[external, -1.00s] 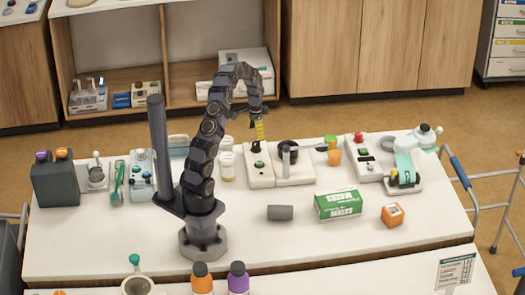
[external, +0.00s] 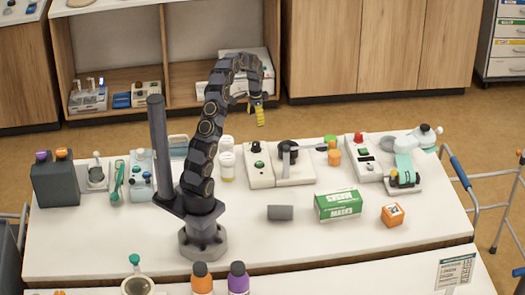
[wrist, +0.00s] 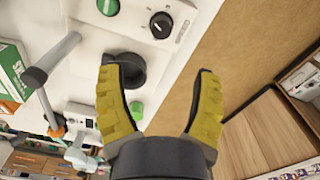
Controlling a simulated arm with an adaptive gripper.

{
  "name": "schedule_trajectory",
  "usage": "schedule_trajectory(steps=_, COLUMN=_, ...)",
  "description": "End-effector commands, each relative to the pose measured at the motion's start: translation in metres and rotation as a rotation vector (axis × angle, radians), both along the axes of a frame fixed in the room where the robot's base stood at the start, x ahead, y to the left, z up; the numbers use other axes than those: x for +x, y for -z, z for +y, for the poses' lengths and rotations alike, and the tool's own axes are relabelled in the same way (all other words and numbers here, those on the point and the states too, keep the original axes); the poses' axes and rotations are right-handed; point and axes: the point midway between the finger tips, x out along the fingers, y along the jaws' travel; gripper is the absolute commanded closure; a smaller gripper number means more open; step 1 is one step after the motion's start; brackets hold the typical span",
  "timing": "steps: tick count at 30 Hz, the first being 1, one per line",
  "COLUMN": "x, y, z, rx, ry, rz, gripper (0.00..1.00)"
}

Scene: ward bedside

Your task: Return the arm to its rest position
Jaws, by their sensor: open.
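My gripper (external: 257,112) has yellow finger pads and hangs in the air above the far edge of the white table, in front of the wooden cabinets. In the wrist view my gripper (wrist: 160,100) is open, with nothing between its two fingers. My dark jointed arm stands upright from its base and curls over at the top toward the right. Below the gripper is a white panel (external: 258,174) with a dark knob and a green button. The knob (wrist: 161,25) also shows close in the wrist view.
Beside the panel stands a device with a black round part and grey lever (external: 287,158). White bottles (external: 227,166) stand near my arm. A green masks box (external: 338,205), an orange cube (external: 392,215) and a grey cylinder (external: 280,212) lie in front. The front middle of the table (external: 310,245) is clear.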

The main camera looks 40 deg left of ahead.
Motion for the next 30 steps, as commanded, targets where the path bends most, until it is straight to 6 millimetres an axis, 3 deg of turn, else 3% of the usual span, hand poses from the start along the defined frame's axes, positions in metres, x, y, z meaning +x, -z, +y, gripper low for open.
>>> schedule_trajectory(steps=4, x=-0.014, y=-0.023, z=-0.020, rx=-0.015, ry=-0.013, rz=0.000, gripper=0.36)
schedule_trajectory(steps=7, x=-0.037, y=-0.050, z=-0.045, rx=-0.032, ry=-0.039, rz=0.008, gripper=0.36)
schedule_trajectory(steps=15, x=-0.134, y=-0.110, z=-0.099, rx=-0.039, ry=-0.152, rz=0.056, gripper=0.36)
schedule_trajectory(steps=24, x=-0.259, y=-0.135, z=-0.125, rx=0.007, ry=-0.340, rz=0.117, gripper=0.36)
schedule_trajectory(steps=30, x=-0.322, y=-0.132, z=-0.129, rx=0.033, ry=-0.465, rz=0.140, gripper=0.36)
